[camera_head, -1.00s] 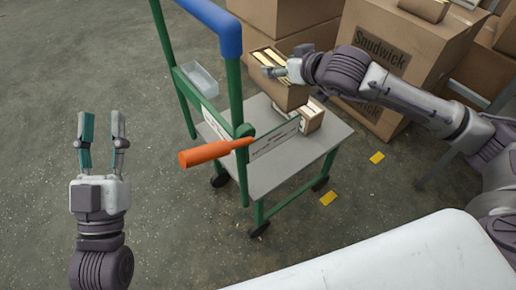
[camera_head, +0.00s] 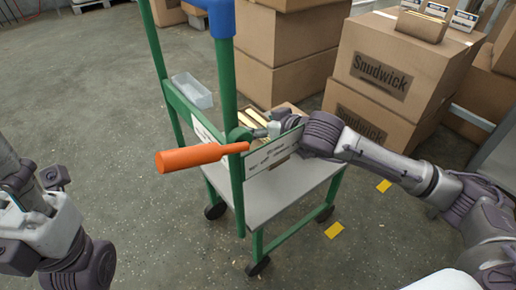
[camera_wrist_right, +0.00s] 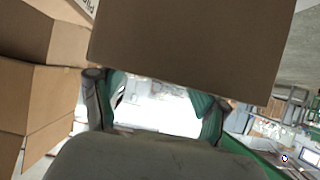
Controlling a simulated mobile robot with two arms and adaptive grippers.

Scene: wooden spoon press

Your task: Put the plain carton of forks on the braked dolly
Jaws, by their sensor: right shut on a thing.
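The carton of forks (camera_head: 253,122) is brown, with pale wooden pieces showing in its open top. My right gripper (camera_head: 268,129) is shut on it, above the far part of the dolly's deck. The dolly's sign panel and post hide its lower part, so I cannot tell whether it touches the deck. In the right wrist view the carton (camera_wrist_right: 185,50) shows a plain brown face between my fingers. The dolly (camera_head: 275,203) has a grey deck, green frame, blue top bar and orange lever (camera_head: 200,156). My left gripper (camera_head: 36,180) is open and empty at the left edge.
Large Snudwick boxes (camera_head: 400,65) stand stacked behind the dolly to the right, with small open cartons (camera_head: 425,22) on top. More boxes (camera_head: 290,55) stand behind it. A clear bin (camera_head: 192,90) hangs on the frame. Floor at left is free.

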